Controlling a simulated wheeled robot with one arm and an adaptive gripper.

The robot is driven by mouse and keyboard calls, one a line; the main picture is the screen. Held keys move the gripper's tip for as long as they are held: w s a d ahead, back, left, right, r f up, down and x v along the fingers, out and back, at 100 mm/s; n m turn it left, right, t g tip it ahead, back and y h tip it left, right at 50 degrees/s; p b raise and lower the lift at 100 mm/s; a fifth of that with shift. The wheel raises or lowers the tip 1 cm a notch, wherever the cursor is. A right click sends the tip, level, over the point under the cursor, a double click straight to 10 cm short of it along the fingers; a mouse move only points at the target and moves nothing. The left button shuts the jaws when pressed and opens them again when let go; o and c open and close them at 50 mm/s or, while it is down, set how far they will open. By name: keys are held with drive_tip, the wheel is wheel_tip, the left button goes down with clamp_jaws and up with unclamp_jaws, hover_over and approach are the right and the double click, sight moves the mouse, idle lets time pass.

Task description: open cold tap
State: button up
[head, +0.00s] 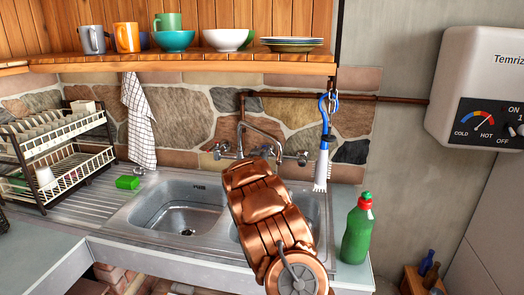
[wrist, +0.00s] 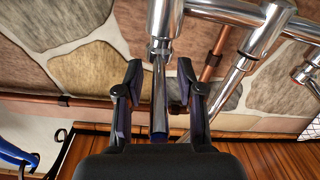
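The chrome mixer tap (head: 262,130) is fixed to the stone wall above the sink. Its left handle (head: 217,148) shows a red mark. The right-hand handle (head: 302,157), on the side of the hanging brush, looks like the cold tap. In the wrist view, which looks upside down, a chrome lever (wrist: 160,90) hangs from a tap body between the fingers of my gripper (wrist: 158,68). The fingers are open, one on each side of the lever, with gaps showing. In the head view my copper-coloured arm hides the gripper and part of the tap.
A blue-handled brush (head: 324,150) hangs close right of the tap. A green bottle (head: 357,230) stands at the counter's right. The wooden shelf (head: 180,62) with cups and bowls runs above. A dish rack (head: 60,150) stands left. The left basin (head: 180,208) is empty.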

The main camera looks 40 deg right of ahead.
clamp_jaws()
idle(0.3)
idle(0.5)
